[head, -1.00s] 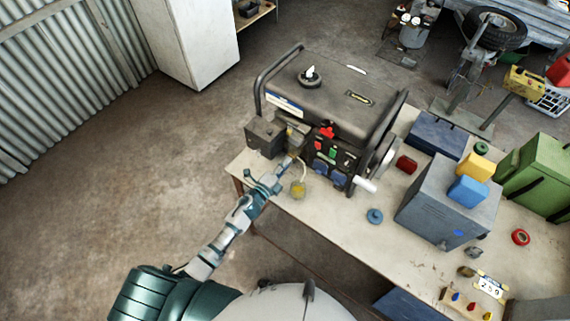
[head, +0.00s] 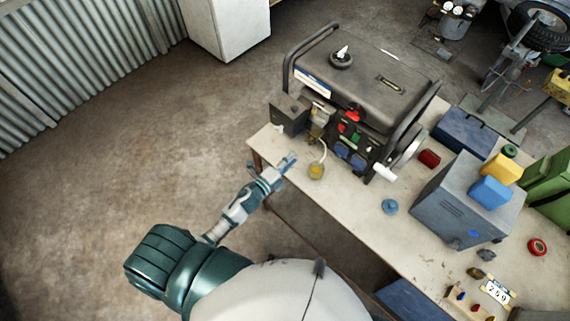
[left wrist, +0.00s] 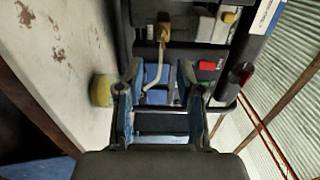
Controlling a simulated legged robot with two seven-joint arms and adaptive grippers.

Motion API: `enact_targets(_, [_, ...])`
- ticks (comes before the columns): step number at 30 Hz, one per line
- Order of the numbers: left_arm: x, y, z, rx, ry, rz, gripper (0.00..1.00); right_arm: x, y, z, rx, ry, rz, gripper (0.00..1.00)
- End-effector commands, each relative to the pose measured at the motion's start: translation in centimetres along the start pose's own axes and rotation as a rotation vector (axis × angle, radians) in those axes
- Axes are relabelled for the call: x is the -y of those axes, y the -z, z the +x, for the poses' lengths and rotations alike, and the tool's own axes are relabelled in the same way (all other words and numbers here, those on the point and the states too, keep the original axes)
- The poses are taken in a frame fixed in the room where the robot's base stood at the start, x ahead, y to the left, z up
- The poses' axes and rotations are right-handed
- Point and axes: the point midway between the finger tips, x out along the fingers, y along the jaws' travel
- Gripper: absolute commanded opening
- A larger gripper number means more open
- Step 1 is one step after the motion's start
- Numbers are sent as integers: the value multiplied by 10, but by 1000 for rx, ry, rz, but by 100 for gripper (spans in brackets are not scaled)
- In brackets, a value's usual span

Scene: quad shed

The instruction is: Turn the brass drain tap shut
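The brass drain tap (left wrist: 163,30) shows in the left wrist view on the generator's side, with a pale hose (left wrist: 155,78) running from it. In the head view it is too small to make out clearly. The generator (head: 365,75) stands on the bench. My left gripper (head: 291,160) is at the bench's near left edge, short of the generator and apart from the tap. In the left wrist view its two blue fingers (left wrist: 158,75) are spread with nothing held, and the tap lies beyond them. My right gripper is not in view.
A yellow-bottomed jar (head: 316,171) stands under the hose by the generator. A grey metal box (head: 455,205), a blue tape roll (head: 390,206) and a red can (head: 429,158) sit on the bench (head: 345,205). The floor left of the bench is clear.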

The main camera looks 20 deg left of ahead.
Motion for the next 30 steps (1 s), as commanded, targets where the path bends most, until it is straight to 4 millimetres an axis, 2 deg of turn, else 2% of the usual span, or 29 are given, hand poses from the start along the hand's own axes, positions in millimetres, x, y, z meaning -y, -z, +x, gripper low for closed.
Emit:
enact_targets(3, [-1,0,-20,0,-2,-2,37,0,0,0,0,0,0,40])
enact_targets(7, [-1,0,-31,-1,-1,-1,37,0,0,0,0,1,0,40])
enact_targets(26, [-1,0,-34,3,-1,-4,37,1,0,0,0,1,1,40])
enact_targets(30, [1,-11,-38,98,-29,-109,37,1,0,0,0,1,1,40])
